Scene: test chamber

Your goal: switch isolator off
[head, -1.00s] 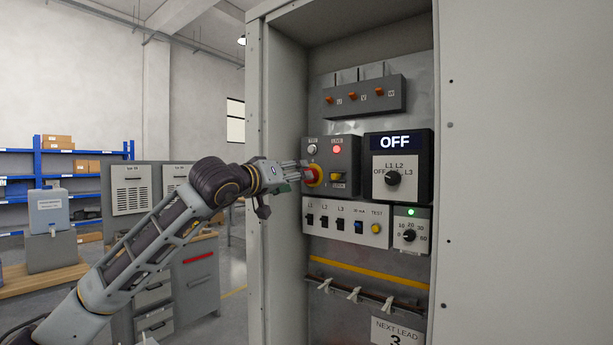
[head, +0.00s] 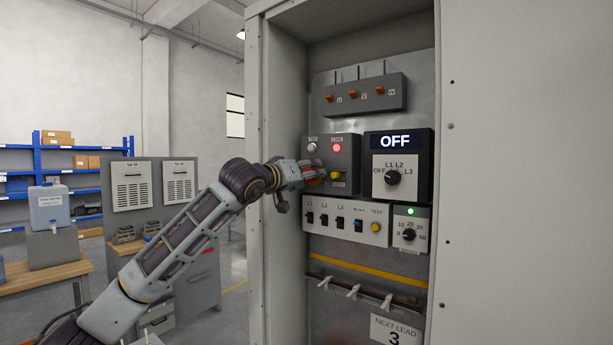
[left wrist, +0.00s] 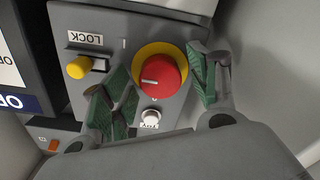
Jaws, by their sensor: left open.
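The isolator is a red rotary knob (left wrist: 166,76) on a yellow disc (left wrist: 150,51) in the left wrist view. Its white mark points left there. In the head view only a sliver of the isolator (head: 316,182) shows behind my gripper. My left gripper (left wrist: 158,67) is open, with one green-padded finger on each side of the knob; I cannot tell whether they touch it. In the head view the left gripper (head: 314,170) is at the isolator box (head: 347,160). On this box a red lamp (head: 337,148) is lit. A yellow tab (left wrist: 79,68) sits beside a LOCK label. My right gripper is not in view.
A selector panel (head: 417,180) reading OFF is right of the isolator box. A row of breakers and buttons (head: 345,220) lies just below. A terminal block (head: 364,97) is above. The cabinet's left wall (head: 284,270) stands close to my arm.

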